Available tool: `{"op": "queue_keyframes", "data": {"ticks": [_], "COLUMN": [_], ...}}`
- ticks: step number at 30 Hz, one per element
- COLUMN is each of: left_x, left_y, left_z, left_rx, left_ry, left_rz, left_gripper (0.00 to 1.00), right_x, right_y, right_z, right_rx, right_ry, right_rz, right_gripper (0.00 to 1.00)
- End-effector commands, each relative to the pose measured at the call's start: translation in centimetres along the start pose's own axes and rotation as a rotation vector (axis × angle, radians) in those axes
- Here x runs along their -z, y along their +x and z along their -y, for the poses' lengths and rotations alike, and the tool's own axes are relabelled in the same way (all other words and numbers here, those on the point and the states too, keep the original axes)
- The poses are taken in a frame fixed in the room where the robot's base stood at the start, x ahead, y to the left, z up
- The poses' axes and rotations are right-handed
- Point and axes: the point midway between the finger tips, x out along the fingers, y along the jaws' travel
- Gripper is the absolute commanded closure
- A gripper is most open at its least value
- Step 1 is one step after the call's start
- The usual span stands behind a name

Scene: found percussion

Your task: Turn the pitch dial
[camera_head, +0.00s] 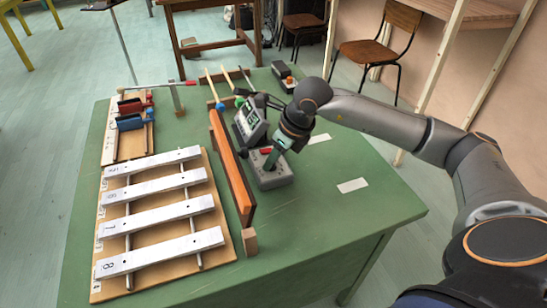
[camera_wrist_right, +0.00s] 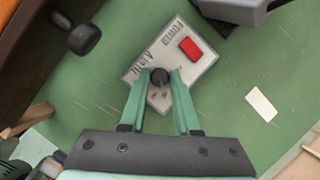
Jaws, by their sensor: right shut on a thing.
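The pitch dial (camera_wrist_right: 159,78) is a small dark round knob on a light grey box (camera_wrist_right: 191,72) that also carries a red button (camera_wrist_right: 190,47). In the head view the grey box (camera_head: 274,180) sits on the green table, with its red button (camera_head: 266,151) showing. My right gripper (camera_wrist_right: 161,76) has its two green fingers on either side of the knob and is shut on it. In the head view the right gripper (camera_head: 272,160) comes down onto the box, and the knob is hidden there. My left gripper is not in view.
A tilted device with a screen (camera_head: 249,122) stands just behind the box. An upright orange-brown board (camera_head: 230,165) stands close to its left. Metal bars (camera_head: 160,205) on a wooden frame lie further left. A white strip (camera_head: 352,185) lies on clear green table (camera_head: 330,215) to the right.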

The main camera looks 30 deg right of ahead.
Motion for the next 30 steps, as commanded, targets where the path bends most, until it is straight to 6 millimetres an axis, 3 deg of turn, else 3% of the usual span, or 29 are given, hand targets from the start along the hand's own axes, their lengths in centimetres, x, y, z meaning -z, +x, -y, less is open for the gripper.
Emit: {"op": "queue_keyframes", "data": {"ticks": [5,6,13,23,30], "left_x": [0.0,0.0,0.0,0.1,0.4], "left_y": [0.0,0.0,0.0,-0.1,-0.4], "left_z": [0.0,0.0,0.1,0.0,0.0], "left_rx": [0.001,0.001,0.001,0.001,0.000], "left_ry": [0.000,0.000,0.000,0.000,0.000], "left_rz": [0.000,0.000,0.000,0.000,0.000], "left_gripper": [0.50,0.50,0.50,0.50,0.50], "right_x": [0.0,0.0,0.0,-0.1,-0.1], "right_y": [-0.1,-0.1,0.0,-0.6,-4.9], "right_z": [0.0,0.0,0.0,0.0,0.1], "right_rx": [0.000,0.000,0.000,0.001,0.004], "right_ry": [-0.001,-0.001,-0.002,-0.002,-0.002], "right_rz": [0.001,0.001,0.000,0.001,0.004], "right_gripper": [1.00,0.65,0.40,0.40,0.40]}}
